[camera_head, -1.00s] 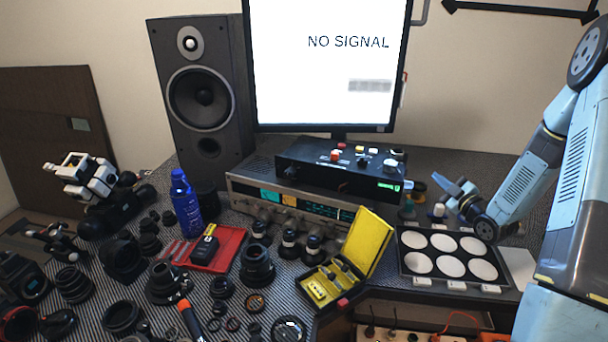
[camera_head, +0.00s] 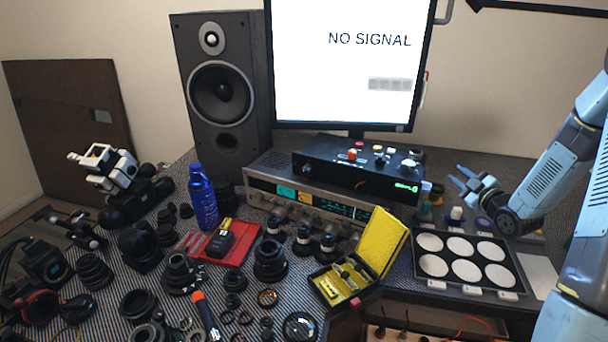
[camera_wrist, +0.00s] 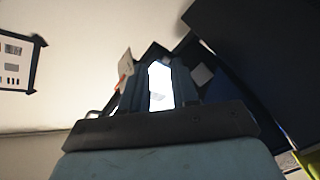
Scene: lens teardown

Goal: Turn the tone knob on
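A silver receiver (camera_head: 258,180) with lit dials stands below the monitor in the head view. A row of small knobs (camera_head: 281,210) runs along its lower front, partly hidden by lens parts. A black box (camera_head: 325,168) with coloured buttons, knobs on top and a green display sits on the receiver. I cannot read the labels, so I cannot tell which knob is the tone knob. My gripper (camera_head: 457,175) is to the right of both units, above the lens tray's back edge, fingers apart and empty. The wrist view also shows the gripper (camera_wrist: 158,85) with a gap between its fingers.
A tray of white discs (camera_head: 425,268) lies below my gripper. An open yellow case (camera_head: 382,240), a red tray (camera_head: 235,252), a blue spray can (camera_head: 203,200) and many lens parts crowd the desk before the receiver. A speaker (camera_head: 222,90) stands behind left.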

